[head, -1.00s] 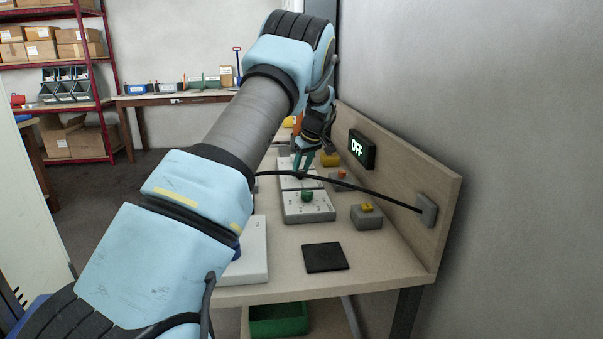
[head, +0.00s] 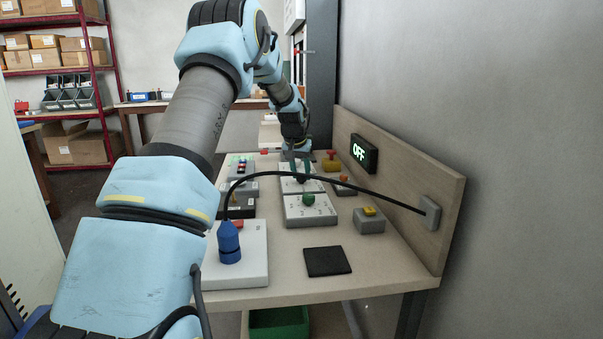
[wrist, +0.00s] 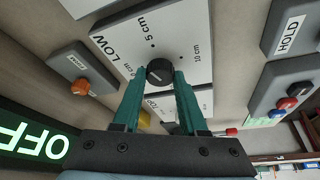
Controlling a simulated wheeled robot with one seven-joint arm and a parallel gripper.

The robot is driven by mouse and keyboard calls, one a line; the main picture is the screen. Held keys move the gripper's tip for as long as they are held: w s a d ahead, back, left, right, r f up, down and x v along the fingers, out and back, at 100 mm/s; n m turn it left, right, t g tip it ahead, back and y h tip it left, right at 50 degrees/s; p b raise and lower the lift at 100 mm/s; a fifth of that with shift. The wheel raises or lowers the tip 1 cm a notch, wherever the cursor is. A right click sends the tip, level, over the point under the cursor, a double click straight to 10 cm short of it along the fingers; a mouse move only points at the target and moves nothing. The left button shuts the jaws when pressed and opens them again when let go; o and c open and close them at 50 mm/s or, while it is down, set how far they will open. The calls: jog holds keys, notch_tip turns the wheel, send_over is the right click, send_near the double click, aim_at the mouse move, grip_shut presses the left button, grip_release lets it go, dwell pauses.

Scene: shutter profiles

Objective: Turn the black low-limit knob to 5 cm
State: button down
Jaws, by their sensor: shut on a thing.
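The black low-limit knob (wrist: 160,72) stands on a white plate (wrist: 184,40) marked LOW, with 5 cm, 10 cm and a partly hidden label around it. My gripper (wrist: 160,76) has its green fingers shut on the knob, one on each side. A short pale mark shows on the knob's face, but I cannot tell exactly which label it faces. In the head view my gripper (head: 300,168) reaches down to the same plate, behind the plate with the green knob (head: 308,200). The black knob is small there and partly hidden by the fingers.
A black cable arcs over the bench from a blue plug (head: 229,245) to a wall socket (head: 431,211). A black pad (head: 327,261) lies in front.

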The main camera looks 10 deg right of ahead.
jog(key=shift+a+m+g+h+p, duration=0.1)
jog(key=shift+m+g+h+p, duration=0.4)
jog(key=shift+m, duration=1.4)
jog(key=shift+c, duration=2.2)
grip_release()
jog(key=b+v, duration=0.2)
jog(key=v, duration=0.8)
jog(key=shift+a+r+b, duration=0.2)
jog(key=shift+r+b, duration=0.15)
